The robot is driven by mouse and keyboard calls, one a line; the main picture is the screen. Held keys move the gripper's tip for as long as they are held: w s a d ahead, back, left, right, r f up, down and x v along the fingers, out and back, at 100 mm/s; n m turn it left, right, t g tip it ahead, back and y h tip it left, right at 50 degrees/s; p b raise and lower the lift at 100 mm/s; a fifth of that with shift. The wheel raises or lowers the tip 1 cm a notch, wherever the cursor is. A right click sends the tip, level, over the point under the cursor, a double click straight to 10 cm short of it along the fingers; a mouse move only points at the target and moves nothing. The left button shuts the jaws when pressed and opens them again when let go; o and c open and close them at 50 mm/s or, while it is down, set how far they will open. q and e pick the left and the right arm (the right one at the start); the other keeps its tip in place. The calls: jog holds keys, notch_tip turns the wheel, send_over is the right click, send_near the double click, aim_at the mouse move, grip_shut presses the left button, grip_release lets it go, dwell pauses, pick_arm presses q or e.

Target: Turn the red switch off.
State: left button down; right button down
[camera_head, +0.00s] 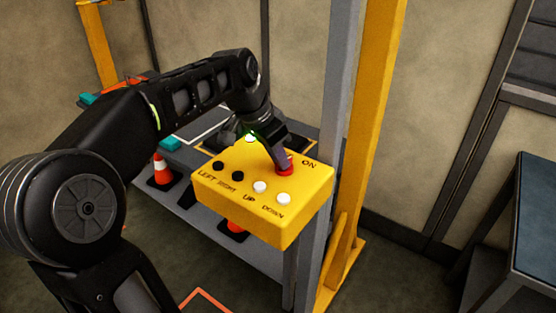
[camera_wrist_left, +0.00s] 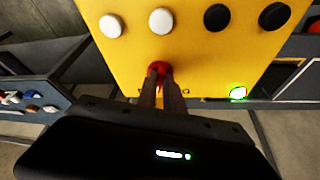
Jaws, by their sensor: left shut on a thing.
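A yellow control box (camera_head: 255,207) is fixed beside a grey post. Its red switch (camera_head: 287,169) is at the top right, near the word ON. My left gripper (camera_head: 283,163) comes down on the red switch, its fingers closed on it. In the left wrist view the red switch (camera_wrist_left: 158,69) shows between the tips of my left gripper (camera_wrist_left: 160,80); the fingers partly hide it. A green light (camera_wrist_left: 238,93) glows on the box. My right gripper is not in view.
The box also carries two black buttons (camera_head: 238,176) marked LEFT and RIGHT and two white buttons (camera_head: 260,187) marked UP and DOWN. The grey post and a yellow post (camera_head: 372,110) stand just right of it. Orange cones (camera_head: 161,169) are behind on the left.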

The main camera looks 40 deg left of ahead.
pick_arm(q)
jog(key=n+y, duration=0.1)
jog(key=n, duration=0.2)
jog(key=d+n+y+b, duration=0.1)
jog(key=n, duration=0.2)
jog(key=shift+y, duration=0.3)
jog(key=n, duration=0.2)
jog(key=n+y+b, duration=0.1)
jog(key=n, duration=0.1)
jog(key=shift+w+d+g, duration=0.15)
jog(key=shift+d+g, duration=0.05)
jog(key=shift+g, duration=0.1)
jog(key=shift+w+d+n+g+y, duration=0.1)
jog(key=shift+n+g+y, duration=0.35)
jog(key=shift+n, duration=0.95)
jog(key=c, duration=1.5)
grip_release()
jog(key=shift+r, duration=0.1)
